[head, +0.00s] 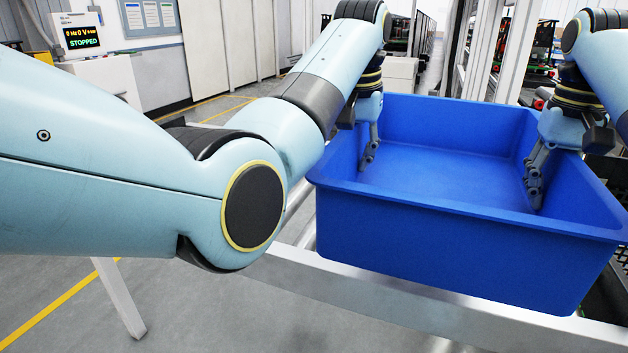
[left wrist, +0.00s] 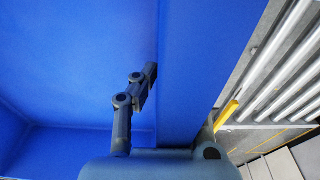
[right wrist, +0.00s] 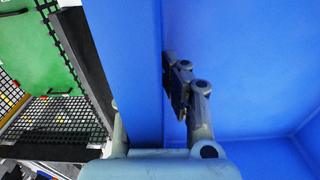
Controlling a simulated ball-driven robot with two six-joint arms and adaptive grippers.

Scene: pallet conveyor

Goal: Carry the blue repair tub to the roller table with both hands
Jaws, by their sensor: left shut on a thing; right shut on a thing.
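The blue repair tub (head: 455,240) is empty and roughly level in the head view, above a pale metal frame rail. My left gripper (head: 366,150) is shut on its left wall, with one finger inside the tub. My right gripper (head: 535,180) is shut on the right wall, also with a finger inside. The wrist views show the left finger (left wrist: 135,105) and the right finger (right wrist: 183,90) against the inner faces of the walls. The outer fingers are mostly hidden. Silver rollers (left wrist: 280,75) show beside the tub in the left wrist view. I cannot tell whether the tub touches anything below.
The pale metal rail (head: 390,300) runs below the tub's near side. A black mesh with a green surface (right wrist: 35,50) lies outside the right wall. A screen reading STOPPED (head: 80,37) stands at the back left. Grey floor with yellow lines is open at the lower left.

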